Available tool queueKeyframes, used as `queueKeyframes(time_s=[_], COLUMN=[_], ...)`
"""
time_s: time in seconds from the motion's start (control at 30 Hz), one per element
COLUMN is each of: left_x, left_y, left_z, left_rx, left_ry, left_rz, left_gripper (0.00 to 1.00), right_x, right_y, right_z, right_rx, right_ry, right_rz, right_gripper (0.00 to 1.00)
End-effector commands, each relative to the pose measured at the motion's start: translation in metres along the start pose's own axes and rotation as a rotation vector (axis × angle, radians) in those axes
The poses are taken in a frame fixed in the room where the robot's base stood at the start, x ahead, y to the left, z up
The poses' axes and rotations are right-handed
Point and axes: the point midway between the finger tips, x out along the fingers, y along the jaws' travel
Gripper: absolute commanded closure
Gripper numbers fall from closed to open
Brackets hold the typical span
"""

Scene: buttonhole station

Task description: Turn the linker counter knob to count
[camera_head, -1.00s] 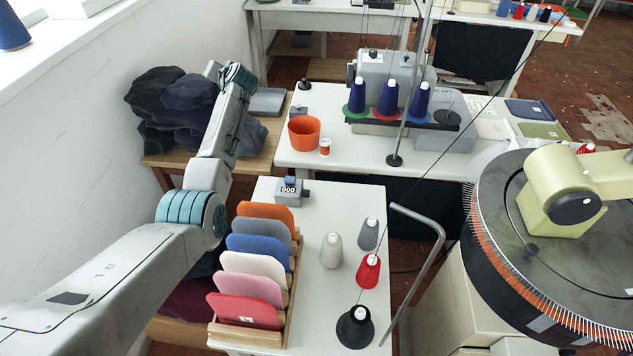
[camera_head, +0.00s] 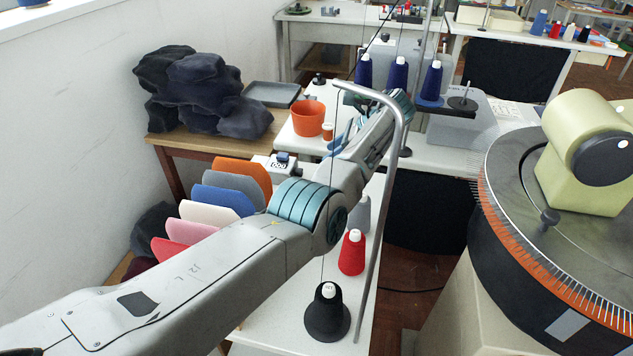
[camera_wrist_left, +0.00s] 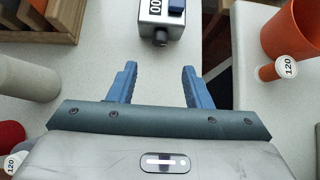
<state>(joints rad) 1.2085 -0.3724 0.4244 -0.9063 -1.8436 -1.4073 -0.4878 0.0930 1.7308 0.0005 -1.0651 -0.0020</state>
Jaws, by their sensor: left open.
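The linker counter (camera_head: 279,164) is a small grey box with a white number display and a blue part on top. It stands on the white table beyond the rack of coloured panels. In the left wrist view the counter (camera_wrist_left: 152,22) is at the top centre, partly cut off. Its dark round knob (camera_wrist_left: 160,38) faces my left gripper (camera_wrist_left: 159,74). The gripper's two blue fingers are apart, with nothing between them, and lie short of the knob. In the head view the left gripper (camera_head: 341,138) is partly hidden by my arm. My right gripper does not show.
An orange bowl (camera_head: 307,118) and an orange spool (camera_head: 328,132) stand on the far table. A red cone (camera_head: 352,253) and a black cone (camera_head: 327,312) stand near a bent grey rod (camera_head: 383,170). The round linking machine (camera_head: 520,200) is at right.

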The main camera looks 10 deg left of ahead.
Motion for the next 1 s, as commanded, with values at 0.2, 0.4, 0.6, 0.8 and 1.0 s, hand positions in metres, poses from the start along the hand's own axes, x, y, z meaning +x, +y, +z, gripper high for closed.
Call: queueKeyframes(time_s=[0.2,0.4,0.6,0.8,1.0], left_x=[0.025,0.065,0.094,0.106,0.106], left_y=[0.002,0.001,0.001,0.001,0.001], left_z=[0.000,0.001,0.001,0.000,0.000], left_rx=[0.008,0.006,0.005,0.005,0.005], left_ry=[0.000,-0.001,-0.001,0.000,0.000], left_rz=[0.007,0.005,0.004,0.002,0.002], left_gripper=[0.55,0.55,0.55,0.55,0.55], right_x=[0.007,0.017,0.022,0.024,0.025], right_y=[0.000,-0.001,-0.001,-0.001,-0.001], right_z=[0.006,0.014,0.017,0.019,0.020], right_rx=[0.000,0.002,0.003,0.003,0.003], right_ry=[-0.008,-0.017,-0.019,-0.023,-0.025], right_rz=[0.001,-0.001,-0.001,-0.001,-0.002], right_gripper=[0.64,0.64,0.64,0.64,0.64])
